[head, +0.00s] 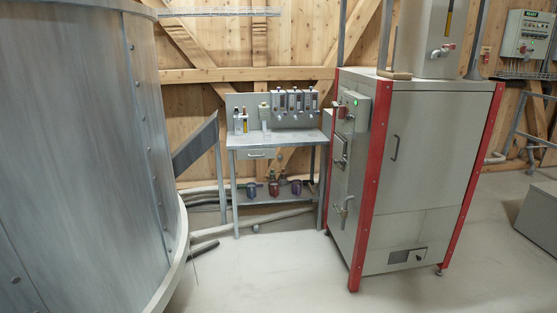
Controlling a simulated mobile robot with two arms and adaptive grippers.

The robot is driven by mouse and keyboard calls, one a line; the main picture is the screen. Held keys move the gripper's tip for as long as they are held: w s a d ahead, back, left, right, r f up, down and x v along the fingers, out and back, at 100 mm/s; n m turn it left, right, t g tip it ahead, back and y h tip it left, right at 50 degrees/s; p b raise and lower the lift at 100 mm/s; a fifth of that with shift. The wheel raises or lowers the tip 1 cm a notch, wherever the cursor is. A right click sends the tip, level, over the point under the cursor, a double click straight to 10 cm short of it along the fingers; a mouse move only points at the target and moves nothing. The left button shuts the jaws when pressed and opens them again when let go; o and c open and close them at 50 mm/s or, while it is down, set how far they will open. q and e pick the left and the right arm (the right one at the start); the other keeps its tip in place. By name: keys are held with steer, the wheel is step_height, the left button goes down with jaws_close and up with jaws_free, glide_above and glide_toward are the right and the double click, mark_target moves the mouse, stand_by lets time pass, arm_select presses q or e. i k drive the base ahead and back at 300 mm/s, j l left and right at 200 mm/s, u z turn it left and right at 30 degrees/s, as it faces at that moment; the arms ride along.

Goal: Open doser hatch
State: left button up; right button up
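A grey cabinet (430,175) with red corner posts stands right of centre and may be the doser. Its wide front has a closed panel with a dark bar handle (396,148). Its narrow left side carries a control box (353,112) with a green light. Below that box is a small hatch-like panel (341,151), and lower down a lever handle (343,211). I cannot tell for sure which of these is the doser hatch. All the panels look shut. Neither of my grippers is in view.
A large round metal tank (80,150) fills the left. A grey workbench (275,139) with dispensers stands at the back. Pipes and a dark hose (203,248) lie on the floor near the tank. The floor (265,280) between tank and cabinet is clear.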

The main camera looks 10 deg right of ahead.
mark_target(433, 138)
steer(key=i+l+z, duration=0.1)
steer(key=i+z, duration=0.3)
steer(key=i, duration=0.45)
steer(key=i+j+z, duration=0.2)
steer(key=i+z, duration=0.2)
steer(key=i, duration=0.4)
steer(key=i+l+u, duration=0.15)
steer(key=i+l, duration=0.15)
steer(key=i+l+u, duration=0.35)
steer(key=i+l, duration=0.15)
steer(key=l, duration=0.25)
steer(key=i+l+u, duration=0.15)
steer(key=l, duration=0.3)
steer(key=i+l+u, duration=0.2)
steer(key=l, duration=0.25)
steer(key=i, duration=0.1)
